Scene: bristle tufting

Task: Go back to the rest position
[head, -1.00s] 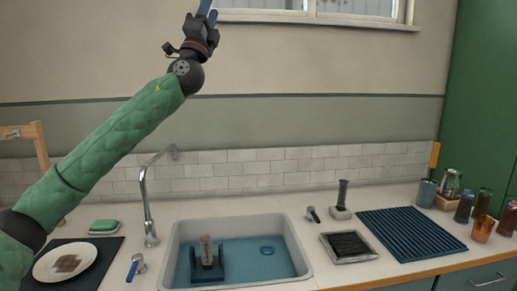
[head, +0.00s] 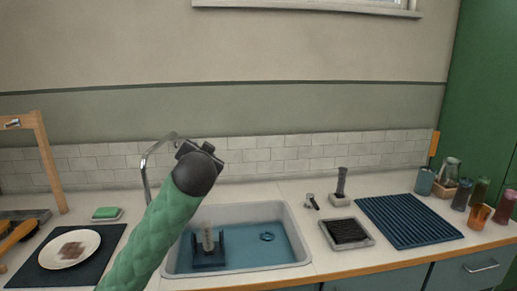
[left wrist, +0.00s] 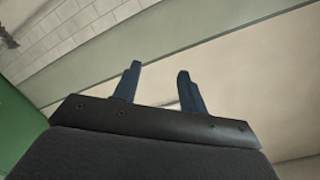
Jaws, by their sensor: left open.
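My left arm comes up from the bottom of the head view in a green padded sleeve and ends in front of the sink's left edge and the faucet. Its fingers are hidden behind the wrist there. In the left wrist view my left gripper (left wrist: 157,88) is open, its two blue fingers apart with nothing between them, against the wall. My right gripper is in neither view.
The sink (head: 302,250) holds blue water, a dark blue holder (head: 208,258) with an upright piece, and a blue ring (head: 267,237). A stained plate (head: 90,240) lies on a dark mat at left. A dark tray (head: 370,240), a ribbed blue mat (head: 410,222) and several cups stand right.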

